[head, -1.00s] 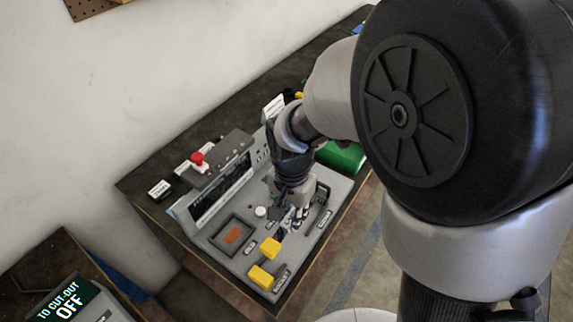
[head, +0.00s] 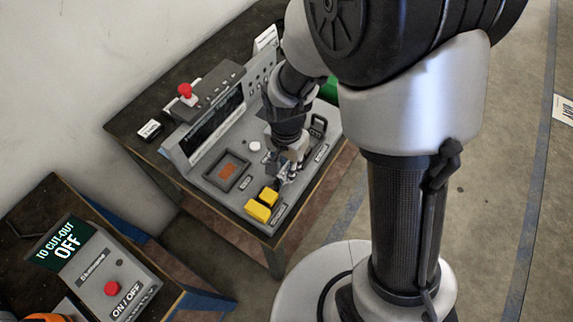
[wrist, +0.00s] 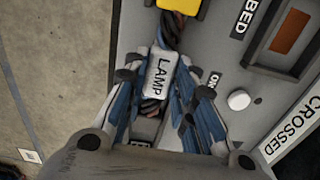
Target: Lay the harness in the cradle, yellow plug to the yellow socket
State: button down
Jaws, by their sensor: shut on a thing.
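My gripper (head: 287,178) is shut on the harness (wrist: 171,35), a dark twisted cable with a white "LAMP" sleeve (wrist: 159,76) between the fingers in the wrist view. The cable runs to a yellow plug (wrist: 180,5), cut by the top edge there. In the head view the yellow plug (head: 269,195) is right beside another yellow block, seemingly the yellow socket (head: 256,212), near the panel's front corner. I cannot tell whether they are mated. The cradle is on the grey panel (head: 222,199), largely hidden by my gripper and harness. The harness's other end is hidden.
A recessed tray with an orange patch (head: 229,172) and a white round button (head: 254,146) lie left of my gripper. A raised console with a red button (head: 185,90) stands behind.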

jog(key=shift+f, duration=0.25)
jog(key=c, duration=1.3)
grip_release()
jog(key=shift+r, duration=0.1)
notch_tip(320, 180, up, 11)
jog(key=p, duration=0.4)
notch_tip(320, 180, up, 11)
jog(key=n+t, duration=0.2)
jog(key=n, duration=0.1)
send_over(286, 169)
jog(key=s+d, duration=0.5)
jog(key=d, duration=0.1)
jog(key=s+d+r+n+t, duration=0.1)
jog(key=s+r, duration=0.1)
jog(key=s, duration=0.1)
jog(key=s+d+r+n, duration=0.1)
jog(key=s+d+n, duration=0.1)
jog(key=s+d+r+n+t, duration=0.1)
jog(key=s+d+r, duration=0.1)
jog(key=s, duration=0.1)
jog(key=shift+s+r+n+t, duration=0.3)
jog(key=shift+s+r, duration=0.05)
